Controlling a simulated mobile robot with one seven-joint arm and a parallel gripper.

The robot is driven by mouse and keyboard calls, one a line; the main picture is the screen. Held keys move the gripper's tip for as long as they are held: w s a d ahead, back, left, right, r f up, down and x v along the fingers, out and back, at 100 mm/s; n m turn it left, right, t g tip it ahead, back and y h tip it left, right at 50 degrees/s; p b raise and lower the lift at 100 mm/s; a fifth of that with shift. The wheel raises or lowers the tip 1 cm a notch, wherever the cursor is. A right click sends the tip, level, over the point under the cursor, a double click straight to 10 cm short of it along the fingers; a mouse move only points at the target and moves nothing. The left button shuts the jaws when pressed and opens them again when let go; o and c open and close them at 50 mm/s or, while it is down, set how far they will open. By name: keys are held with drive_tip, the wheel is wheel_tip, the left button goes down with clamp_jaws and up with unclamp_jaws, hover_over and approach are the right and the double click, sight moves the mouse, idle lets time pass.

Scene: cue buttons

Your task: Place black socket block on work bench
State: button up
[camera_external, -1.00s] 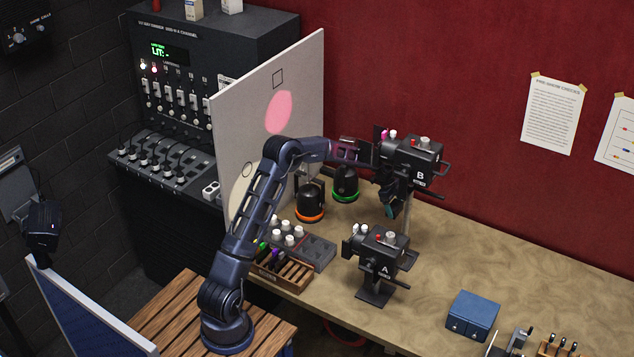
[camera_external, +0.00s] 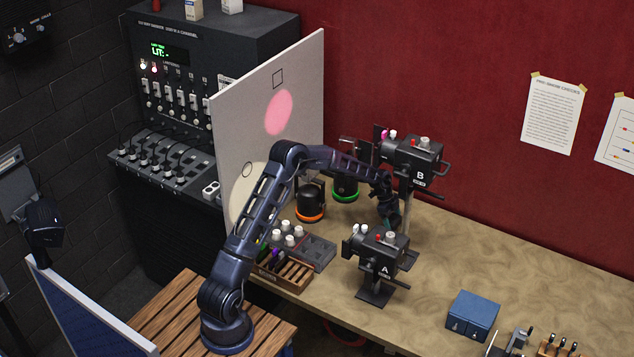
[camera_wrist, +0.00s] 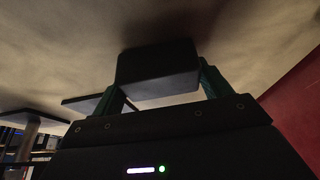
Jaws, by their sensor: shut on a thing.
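A black socket block (camera_wrist: 158,68) sits between the two teal fingers of my gripper (camera_wrist: 160,88) in the wrist view. The fingers are shut on its sides. The block is over the tan work bench (camera_external: 450,275), and a dark shadow lies close to it. I cannot tell whether the block touches the bench. In the external view my gripper (camera_external: 391,217) is low over the bench, between the black devices marked A and B. The block cannot be made out there.
Device A (camera_external: 380,252) stands just in front of my gripper, and device B (camera_external: 414,158) rises beside and above it. Orange-ringed (camera_external: 310,202) and green-ringed (camera_external: 345,187) black lamps stand to the left. A blue box (camera_external: 472,314) is at right. The bench between is clear.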

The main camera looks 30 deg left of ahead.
drive_tip(key=shift+f, duration=0.1)
drive_tip(key=o, duration=1.1)
drive_tip(key=shift+o, duration=0.2)
